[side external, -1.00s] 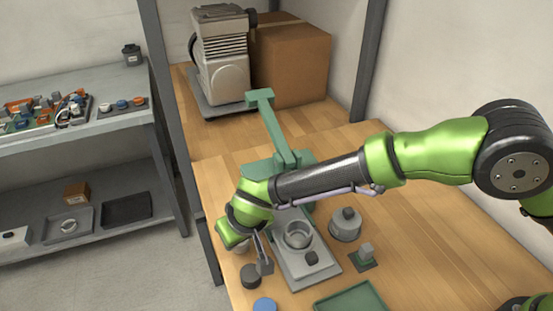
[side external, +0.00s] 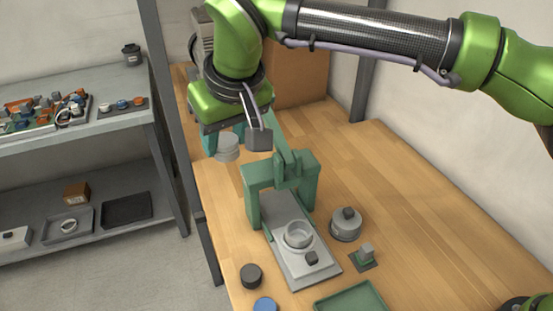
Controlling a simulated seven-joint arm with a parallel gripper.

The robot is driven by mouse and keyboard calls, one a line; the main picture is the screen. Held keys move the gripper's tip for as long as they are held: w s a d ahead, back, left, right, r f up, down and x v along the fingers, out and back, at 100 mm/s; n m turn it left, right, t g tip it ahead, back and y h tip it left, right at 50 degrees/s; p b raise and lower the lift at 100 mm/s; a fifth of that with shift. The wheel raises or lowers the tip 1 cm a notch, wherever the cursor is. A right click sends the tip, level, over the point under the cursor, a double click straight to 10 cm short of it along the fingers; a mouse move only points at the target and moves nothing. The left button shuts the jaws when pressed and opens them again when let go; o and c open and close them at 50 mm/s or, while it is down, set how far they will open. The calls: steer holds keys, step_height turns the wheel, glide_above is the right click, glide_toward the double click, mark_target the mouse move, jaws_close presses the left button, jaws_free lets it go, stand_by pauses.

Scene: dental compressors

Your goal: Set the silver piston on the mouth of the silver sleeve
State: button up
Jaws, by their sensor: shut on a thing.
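The silver piston (side external: 227,148) is a short light-grey cylinder, held high in the air at the upper middle of the side view. My gripper (side external: 243,144) is shut on it, pointing down; one dark finger shows to the right of the piston, and the other is hard to make out. The silver sleeve (side external: 298,234) is a round grey ring with its open mouth facing up. It stands on a grey plate (side external: 282,212) in front of the green press frame. In the picture, the piston is above and to the left of the sleeve, well apart from it.
The green press (side external: 308,178) stands behind the sleeve. A grey knobbed part (side external: 346,225), a small block on a dark base (side external: 366,255) and a green tray (side external: 352,299) lie to the right. Dark (side external: 251,276) and blue (side external: 265,304) discs lie in front. The right tabletop is clear.

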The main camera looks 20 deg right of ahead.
mark_target(229, 140)
steer(key=shift+r, duration=3.2)
steer(key=shift+d+r, duration=0.2)
steer(key=s+d, duration=0.4)
steer(key=d, duration=0.7)
steer(key=shift+w+d+f, duration=0.1)
steer(key=shift+f, duration=6.5)
steer(key=shift+w+d+f, duration=0.1)
steer(key=shift+f, duration=6.5)
steer(key=shift+f, duration=0.95)
